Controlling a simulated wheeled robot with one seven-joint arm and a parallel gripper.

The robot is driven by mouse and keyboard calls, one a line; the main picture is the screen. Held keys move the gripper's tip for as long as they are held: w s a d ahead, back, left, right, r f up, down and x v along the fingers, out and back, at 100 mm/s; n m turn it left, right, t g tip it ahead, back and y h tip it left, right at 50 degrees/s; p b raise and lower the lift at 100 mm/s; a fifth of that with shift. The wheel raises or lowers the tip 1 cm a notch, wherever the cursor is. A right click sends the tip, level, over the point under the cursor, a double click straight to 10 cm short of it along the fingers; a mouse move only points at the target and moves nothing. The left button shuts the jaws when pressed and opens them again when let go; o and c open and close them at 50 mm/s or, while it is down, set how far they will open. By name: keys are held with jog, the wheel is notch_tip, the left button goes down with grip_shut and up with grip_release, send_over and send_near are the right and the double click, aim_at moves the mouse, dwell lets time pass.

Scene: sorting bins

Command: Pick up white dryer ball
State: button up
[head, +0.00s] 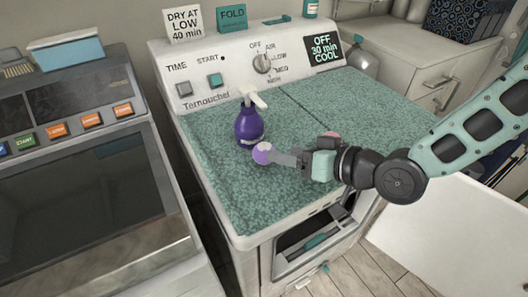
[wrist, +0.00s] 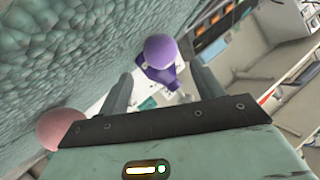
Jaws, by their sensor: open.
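No plainly white ball shows. A lavender ball (head: 263,153) is on the green speckled dryer top, just in front of a purple pump bottle (head: 248,127). My gripper (head: 277,158) is low over the dryer top, its fingertips pointing left at this ball. In the wrist view, the ball (wrist: 160,50) appears ahead of the open fingers (wrist: 160,76), roughly centred between them, with the bottle (wrist: 165,73) close by it. I cannot tell whether a finger touches the ball. A pink ball (wrist: 62,128) sits beside the gripper body, partly hidden; it peeks out behind the gripper in the head view (head: 332,134).
The dryer's control panel (head: 220,62) rises at the back. Its front door (head: 312,240) is at the lower edge. A second machine (head: 85,120) stands left, and a cabinet (head: 395,60) right. The left part of the dryer top is clear.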

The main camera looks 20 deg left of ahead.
aim_at(264, 155)
jog(key=p+x, duration=0.1)
jog(key=x, duration=0.4)
jog(key=shift+p, duration=0.4)
jog(key=shift+c, duration=0.3)
jog(key=c, duration=1.1)
